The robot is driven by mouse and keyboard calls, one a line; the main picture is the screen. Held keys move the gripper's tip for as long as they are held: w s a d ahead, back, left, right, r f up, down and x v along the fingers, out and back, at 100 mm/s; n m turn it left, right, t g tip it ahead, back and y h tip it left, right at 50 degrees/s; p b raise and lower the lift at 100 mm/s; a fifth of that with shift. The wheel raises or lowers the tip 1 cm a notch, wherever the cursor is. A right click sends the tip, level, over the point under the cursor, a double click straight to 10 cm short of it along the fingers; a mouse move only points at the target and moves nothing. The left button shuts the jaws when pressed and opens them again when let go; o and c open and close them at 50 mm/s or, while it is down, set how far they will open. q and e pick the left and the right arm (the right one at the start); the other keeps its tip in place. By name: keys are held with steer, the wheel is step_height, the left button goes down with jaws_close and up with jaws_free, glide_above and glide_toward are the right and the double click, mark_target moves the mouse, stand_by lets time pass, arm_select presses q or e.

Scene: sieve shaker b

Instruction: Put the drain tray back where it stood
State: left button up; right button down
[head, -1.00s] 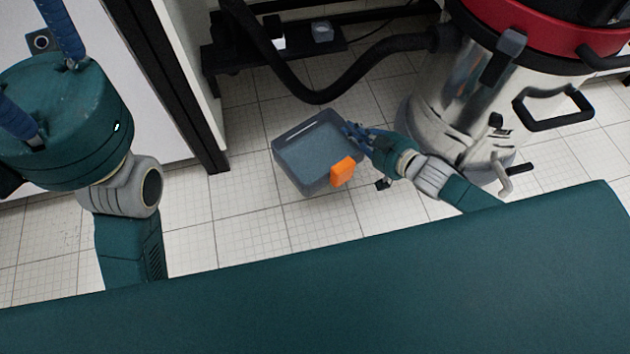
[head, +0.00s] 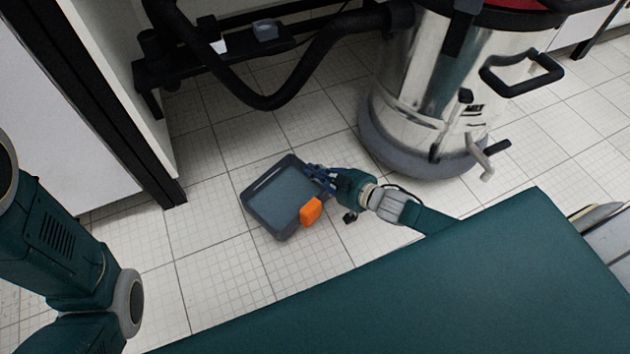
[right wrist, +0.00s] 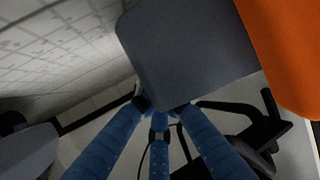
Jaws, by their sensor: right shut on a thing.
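The drain tray is a shallow grey rectangular tray (head: 262,212) with an orange block-like part (head: 311,211) on its near right side. My right gripper (head: 318,180) is shut on the tray's right wall. The tray appears to be held above the tiled floor, though its exact height is hard to tell. In the right wrist view the blue fingers (right wrist: 158,105) meet the tray's grey wall (right wrist: 185,50), with the orange part (right wrist: 285,50) at the upper right. My left arm shows at the left edge of the head view, but its gripper is out of sight.
A steel vacuum drum (head: 425,90) stands on the floor to the right of the tray. Its black hose (head: 290,98) loops behind the tray, near a dark low shelf (head: 215,65). A white cabinet with a black edge (head: 150,170) is at the left. Tiled floor around the tray is clear.

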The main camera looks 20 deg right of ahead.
step_height(320, 180, down, 3)
steer(key=shift+f+b, duration=0.15)
steer(key=shift+b, duration=0.85)
steer(key=c, duration=1.9)
jaws_free()
steer(key=shift+f, duration=0.1)
